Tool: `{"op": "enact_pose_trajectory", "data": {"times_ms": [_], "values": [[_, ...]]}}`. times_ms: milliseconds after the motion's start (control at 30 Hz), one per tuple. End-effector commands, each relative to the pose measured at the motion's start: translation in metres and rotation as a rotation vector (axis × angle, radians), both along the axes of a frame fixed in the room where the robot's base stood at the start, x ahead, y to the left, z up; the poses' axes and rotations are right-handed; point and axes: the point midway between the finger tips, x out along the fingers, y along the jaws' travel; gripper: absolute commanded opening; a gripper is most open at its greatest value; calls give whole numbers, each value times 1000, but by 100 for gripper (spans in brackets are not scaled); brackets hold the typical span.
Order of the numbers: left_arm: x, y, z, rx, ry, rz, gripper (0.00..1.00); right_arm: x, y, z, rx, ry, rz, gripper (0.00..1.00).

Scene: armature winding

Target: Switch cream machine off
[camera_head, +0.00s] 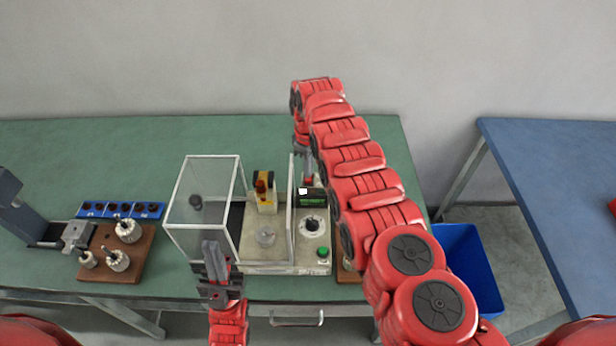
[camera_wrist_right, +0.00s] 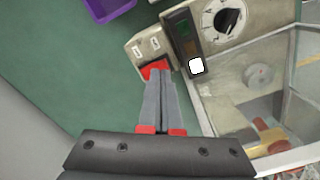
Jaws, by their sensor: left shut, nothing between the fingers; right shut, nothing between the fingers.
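The cream machine (camera_head: 309,262) stands mid-table, with a clear guard box at its left, a dial (camera_head: 312,224) and a green button (camera_head: 323,252). In the right wrist view a red switch (camera_wrist_right: 154,69) sits on a small labelled box beside the dark display panel (camera_wrist_right: 185,45). My right gripper (camera_wrist_right: 160,76) is shut and empty, its fingertips at the red switch; whether they touch cannot be told. In the head view the right gripper (camera_head: 308,178) hangs behind the machine, partly hidden by my arm. My left gripper (camera_head: 213,246) is shut and empty, in front of the guard box.
A wooden block (camera_head: 146,258) with metal armatures and a blue tray (camera_head: 121,211) lie left of the machine. A grey device (camera_head: 40,220) stands at the far left. A blue bin (camera_head: 466,262) stands between the green table and the blue table (camera_head: 565,180).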

Motion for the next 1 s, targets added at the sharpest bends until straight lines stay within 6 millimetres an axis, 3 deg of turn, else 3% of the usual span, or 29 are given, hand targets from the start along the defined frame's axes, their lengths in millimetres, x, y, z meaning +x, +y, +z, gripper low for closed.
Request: {"op": "enact_pose_trajectory", "data": {"times_ms": [1000], "values": [[0, 0, -15, 0, 0, 0, 0, 0, 0, -16, 0, 0, 0, 0]]}}
